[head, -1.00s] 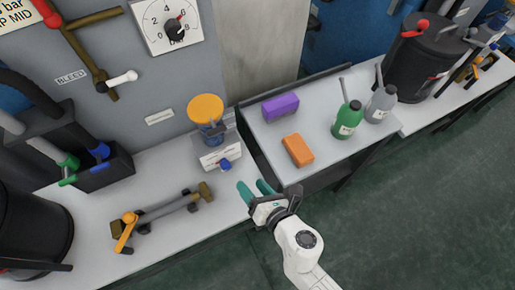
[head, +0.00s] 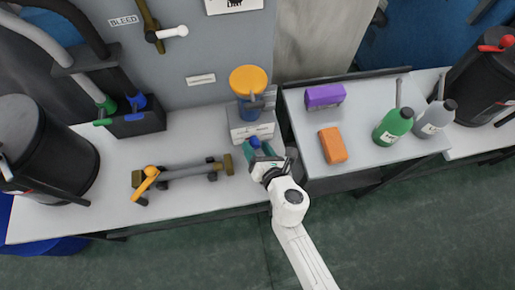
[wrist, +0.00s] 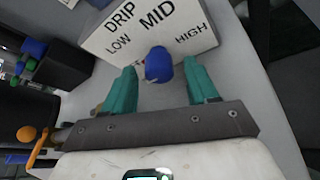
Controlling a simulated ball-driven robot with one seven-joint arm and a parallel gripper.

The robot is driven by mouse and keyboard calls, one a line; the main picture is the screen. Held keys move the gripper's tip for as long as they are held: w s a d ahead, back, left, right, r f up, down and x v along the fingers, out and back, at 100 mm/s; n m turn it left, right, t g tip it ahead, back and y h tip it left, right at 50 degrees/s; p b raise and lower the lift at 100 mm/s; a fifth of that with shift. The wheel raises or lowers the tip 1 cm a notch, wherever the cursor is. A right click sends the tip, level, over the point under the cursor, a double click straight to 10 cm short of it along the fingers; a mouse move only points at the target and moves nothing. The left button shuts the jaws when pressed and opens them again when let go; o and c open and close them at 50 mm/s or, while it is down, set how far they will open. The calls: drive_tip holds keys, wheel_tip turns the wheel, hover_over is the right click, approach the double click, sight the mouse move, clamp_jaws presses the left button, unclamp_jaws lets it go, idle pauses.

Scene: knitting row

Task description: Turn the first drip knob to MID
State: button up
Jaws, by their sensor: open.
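The blue drip knob (wrist: 158,64) sticks out of a white box (wrist: 185,28) marked DRIP, LOW, MID and HIGH. In the head view the knob (head: 254,142) sits on the front of the box (head: 238,124), below a blue cup with an orange lid (head: 248,80). My gripper (wrist: 162,83) is open, with one teal finger on each side of the knob and gaps at both sides. In the head view my gripper (head: 262,154) is right at the box front. A small red mark shows beside the knob towards LOW; the knob's exact setting is hard to tell.
A grey pipe with an orange lever (head: 150,174) lies on the bench to the left. A black holder (head: 136,122) and a black drum (head: 40,150) stand farther left. To the right, a second bench holds purple (head: 324,96) and orange (head: 333,145) blocks and bottles.

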drive_tip(key=shift+w, duration=0.1)
drive_tip(key=shift+c, duration=0.5)
drive_tip(key=c, duration=0.9)
drive_tip(key=shift+f+m+y+b, duration=0.35)
drive_tip(key=shift+m+y+b, duration=0.05)
drive_tip(key=shift+m+b, duration=0.35)
drive_tip(key=shift+c, duration=0.2)
drive_tip(key=shift+m+y+b, duration=0.6)
drive_tip(key=shift+m+b, duration=0.05)
drive_tip(key=shift+m, duration=0.1)
drive_tip(key=shift+r, duration=0.2)
drive_tip(key=o, duration=1)
drive_tip(key=shift+o, duration=0.2)
drive_tip(key=shift+d, duration=0.1)
